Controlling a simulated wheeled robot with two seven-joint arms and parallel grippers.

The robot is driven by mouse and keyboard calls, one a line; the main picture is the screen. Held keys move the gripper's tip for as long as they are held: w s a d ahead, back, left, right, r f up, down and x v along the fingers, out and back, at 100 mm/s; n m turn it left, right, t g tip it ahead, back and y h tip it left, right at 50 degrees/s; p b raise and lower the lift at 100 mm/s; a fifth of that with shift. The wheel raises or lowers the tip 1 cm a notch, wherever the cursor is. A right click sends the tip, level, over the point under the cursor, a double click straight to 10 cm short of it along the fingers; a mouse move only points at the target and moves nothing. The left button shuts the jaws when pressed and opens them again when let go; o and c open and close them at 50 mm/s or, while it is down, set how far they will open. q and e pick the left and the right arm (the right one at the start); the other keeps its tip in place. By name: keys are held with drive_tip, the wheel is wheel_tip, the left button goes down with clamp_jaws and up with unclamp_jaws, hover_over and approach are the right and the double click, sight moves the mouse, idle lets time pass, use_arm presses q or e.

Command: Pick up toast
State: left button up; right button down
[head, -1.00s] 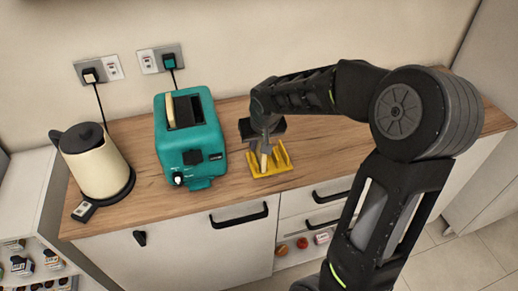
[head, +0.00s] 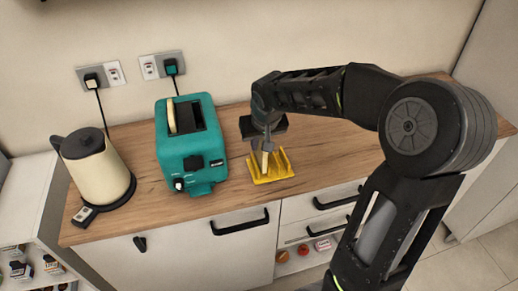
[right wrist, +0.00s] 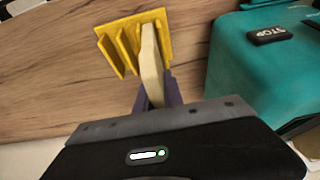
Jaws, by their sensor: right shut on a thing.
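A slice of toast (right wrist: 151,66) stands upright in the yellow toast rack (head: 282,172), and the right wrist view also shows the rack (right wrist: 122,52). My right gripper (head: 265,146) is above the rack, shut on this slice; its fingers show on both sides of the slice in the right wrist view (right wrist: 157,92). Another slice of toast (head: 171,116) sticks up from a slot of the teal toaster (head: 188,147). My left gripper is in no frame.
The toaster stands close to the left of the rack. A cream kettle (head: 97,170) is on its base farther left. The wooden counter (head: 340,148) is clear to the right of the rack. Drawers with black handles (head: 240,222) are below.

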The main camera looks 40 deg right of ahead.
wheel_tip(320, 180, up, 7)
drive_tip(key=shift+r, duration=0.2)
use_arm(q)
drive_tip(key=shift+f, duration=0.25)
idle(1.1)
